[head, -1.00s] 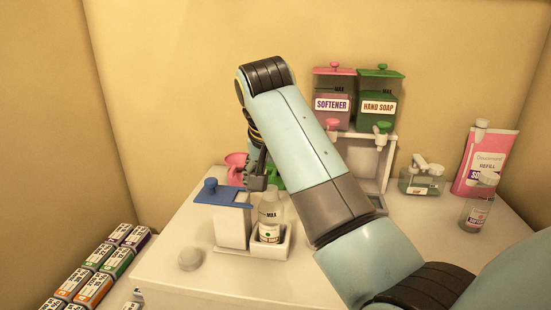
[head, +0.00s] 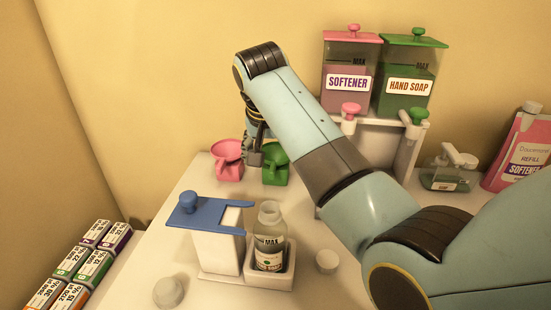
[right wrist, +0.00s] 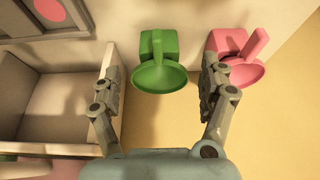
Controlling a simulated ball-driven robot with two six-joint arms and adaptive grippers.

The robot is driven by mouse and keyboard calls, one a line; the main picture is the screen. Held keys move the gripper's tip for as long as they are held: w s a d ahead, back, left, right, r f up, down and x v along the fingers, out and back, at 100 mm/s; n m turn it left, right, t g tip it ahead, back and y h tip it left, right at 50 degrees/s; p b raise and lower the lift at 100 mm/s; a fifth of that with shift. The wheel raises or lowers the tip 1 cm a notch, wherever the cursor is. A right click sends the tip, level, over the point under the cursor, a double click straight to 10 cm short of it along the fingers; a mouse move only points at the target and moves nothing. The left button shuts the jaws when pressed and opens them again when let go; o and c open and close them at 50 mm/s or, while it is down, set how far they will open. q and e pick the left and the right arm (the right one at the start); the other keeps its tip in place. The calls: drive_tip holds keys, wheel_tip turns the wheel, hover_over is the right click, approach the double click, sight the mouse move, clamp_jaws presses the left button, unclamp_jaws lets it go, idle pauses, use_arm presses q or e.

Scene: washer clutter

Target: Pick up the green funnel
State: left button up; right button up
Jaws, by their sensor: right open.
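The green funnel (head: 275,166) stands near the back edge of the white table, beside the pink funnel (head: 228,161). In the head view my right gripper (head: 257,152) is just above and against its outline, and the arm partly hides it. In the right wrist view the green funnel (right wrist: 159,66) lies ahead of the open right gripper (right wrist: 158,92), between the lines of its two fingers. The fingers do not touch it. The pink funnel (right wrist: 238,58) is just beyond the right-hand finger. My left gripper is not in view.
A dispenser with a blue lid (head: 208,214) and a clear bottle (head: 270,240) stand in front of the funnels. The softener tank (head: 347,75) and hand soap tank (head: 408,80) sit on a white stand to the right. Boxes (head: 80,260) stand at lower left.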

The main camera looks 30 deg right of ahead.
sight(273, 164)
drive_tip(key=x, duration=0.4)
drive_tip(key=shift+w+d+f, duration=0.1)
drive_tip(key=shift+d+f, duration=0.1)
drive_tip(key=shift+w+d+f, duration=0.1)
drive_tip(key=shift+w+f, duration=0.05)
drive_tip(key=shift+f, duration=0.3)
drive_tip(key=shift+c, duration=0.2)
drive_tip(key=c, duration=0.5)
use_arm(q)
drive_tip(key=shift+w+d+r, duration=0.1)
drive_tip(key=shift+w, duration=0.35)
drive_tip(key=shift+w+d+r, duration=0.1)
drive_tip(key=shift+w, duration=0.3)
use_arm(e)
clamp_jaws()
drive_tip(key=shift+r, duration=0.1)
